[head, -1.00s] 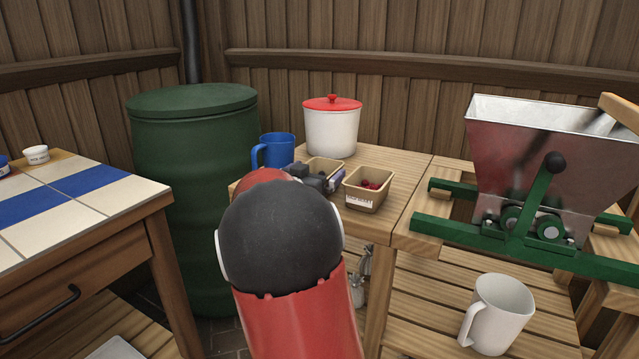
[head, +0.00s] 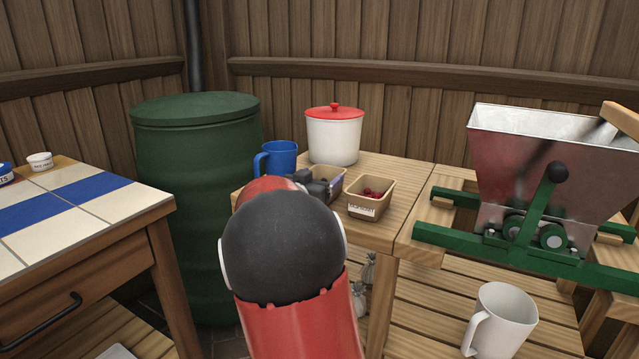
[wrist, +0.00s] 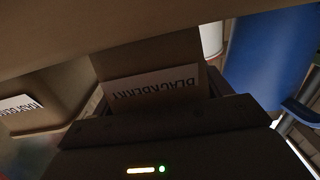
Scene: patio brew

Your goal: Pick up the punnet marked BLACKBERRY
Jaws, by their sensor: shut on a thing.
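The punnet marked BLACKBERRY (head: 336,177) is a tan card box on the slatted table, partly hidden behind my gripper (head: 322,187) in the head view. Its white label reads upside down in the wrist view (wrist: 155,90), close up against the jaws. My gripper is shut on this punnet. I cannot tell whether its base is clear of the table. The arm hides much of the punnet in the head view, and its contents are hard to make out.
A raspberry punnet (head: 371,201) stands close on the right. A blue mug (head: 281,158) is to the left, and a white pot with a red lid (head: 334,138) is behind. A green barrel (head: 197,180) stands left, a crusher with a metal hopper (head: 550,150) right.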

